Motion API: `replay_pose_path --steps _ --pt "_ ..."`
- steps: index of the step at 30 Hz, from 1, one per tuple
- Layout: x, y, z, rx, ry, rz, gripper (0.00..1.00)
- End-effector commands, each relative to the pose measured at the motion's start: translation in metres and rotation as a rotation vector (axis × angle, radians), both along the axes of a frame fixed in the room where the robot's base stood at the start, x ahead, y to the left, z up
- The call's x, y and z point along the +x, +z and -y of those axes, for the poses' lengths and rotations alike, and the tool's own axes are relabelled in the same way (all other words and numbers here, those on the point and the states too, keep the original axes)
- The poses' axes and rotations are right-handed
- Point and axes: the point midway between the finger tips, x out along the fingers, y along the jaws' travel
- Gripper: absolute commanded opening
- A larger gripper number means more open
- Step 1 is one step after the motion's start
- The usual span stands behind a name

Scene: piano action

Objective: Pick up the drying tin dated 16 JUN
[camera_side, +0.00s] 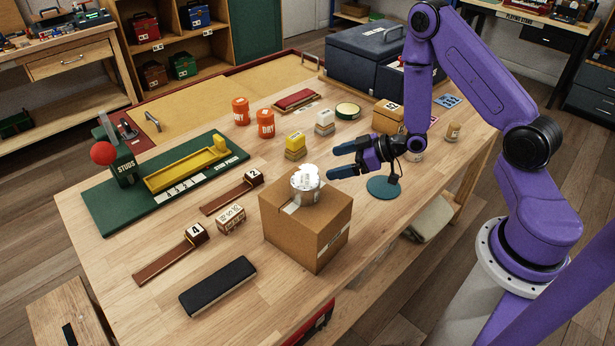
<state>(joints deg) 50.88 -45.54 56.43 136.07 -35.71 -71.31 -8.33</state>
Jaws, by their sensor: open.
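Two orange tins stand on the wooden table (370,260) towards the back: one orange tin (241,112) and, to its right and nearer, a second orange tin (265,124). Both carry white lettering that looks like DRY; I cannot read a date on either. A white tin-like container (305,184) with a pale, lumpy top sits on a cardboard box (325,230); no date is legible on it. My gripper (337,160) is open and empty, pointing left. In the picture its fingers lie just right of and above the white container, apart from it.
A green board (120,205) with a yellow holder and a red-knobbed lever fills the table's left. Several small blocks, including a yellow one (295,142), stand mid-table. A black pad (218,286) lies in front. A blue toolbox (355,60) stands behind.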

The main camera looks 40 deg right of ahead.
Motion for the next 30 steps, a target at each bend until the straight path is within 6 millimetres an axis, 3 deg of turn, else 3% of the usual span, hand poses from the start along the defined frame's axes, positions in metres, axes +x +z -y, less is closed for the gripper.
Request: replay_pose_path --steps 5,24,30 --pt "0.001 -0.013 -0.001 0.0 0.001 0.0 0.93" --pt "0.051 -0.046 -0.035 0.0 0.002 0.0 0.93" --pt "0.055 -0.049 -0.037 0.0 0.001 0.0 0.93"
